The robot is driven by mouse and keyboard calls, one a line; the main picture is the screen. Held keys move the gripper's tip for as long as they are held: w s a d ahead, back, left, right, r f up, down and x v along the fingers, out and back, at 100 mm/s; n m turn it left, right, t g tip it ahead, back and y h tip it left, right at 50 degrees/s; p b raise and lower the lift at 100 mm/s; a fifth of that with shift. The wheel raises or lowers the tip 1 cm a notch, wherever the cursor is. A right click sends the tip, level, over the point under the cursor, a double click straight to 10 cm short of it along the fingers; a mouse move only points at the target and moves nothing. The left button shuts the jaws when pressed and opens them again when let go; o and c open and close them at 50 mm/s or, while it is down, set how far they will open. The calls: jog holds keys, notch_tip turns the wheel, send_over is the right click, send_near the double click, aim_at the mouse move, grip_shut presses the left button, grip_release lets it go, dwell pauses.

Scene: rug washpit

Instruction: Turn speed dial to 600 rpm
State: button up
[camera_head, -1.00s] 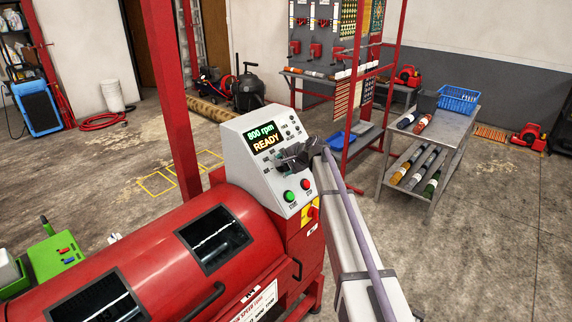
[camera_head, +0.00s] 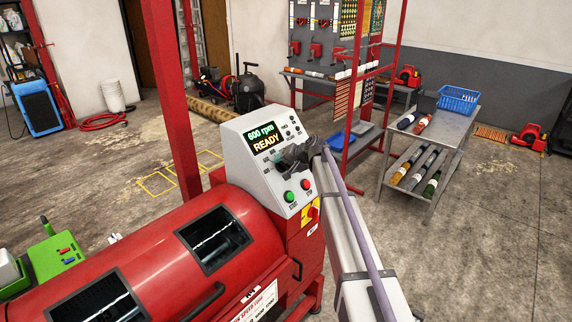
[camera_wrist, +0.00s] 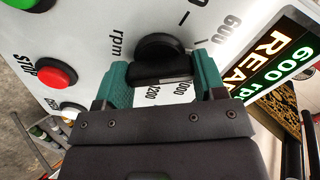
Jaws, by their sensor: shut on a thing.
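The grey control panel (camera_head: 236,160) stands on the end of the red machine. Its display (camera_head: 265,139) reads "600 rpm" and "READY"; part of it also shows in the wrist view (camera_wrist: 280,65). The black speed dial (camera_wrist: 158,55) sits on the panel face, with the marks 600, 1000 and 1200 and the word "rpm" around it. My gripper (camera_wrist: 160,82) has its teal fingers on both sides of the dial and is shut on it. In the head view my gripper (camera_head: 285,160) covers the dial.
A green start button (camera_head: 289,196) and a red stop button (camera_head: 306,185) are below the dial, close to my gripper. A red and yellow switch (camera_head: 313,211) is on the machine's side. A red rack and a metal cart (camera_head: 455,147) stand to the right.

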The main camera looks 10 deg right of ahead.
jog(key=shift+n, duration=1)
jog(key=o, duration=0.9)
jog(key=shift+r, duration=0.1)
jog(key=p+v, duration=0.7)
jog(key=v, duration=0.3)
jog(key=shift+s+d+r, duration=0.15)
jog(key=shift+s+d, duration=0.05)
jog(key=shift+d, duration=0.05)
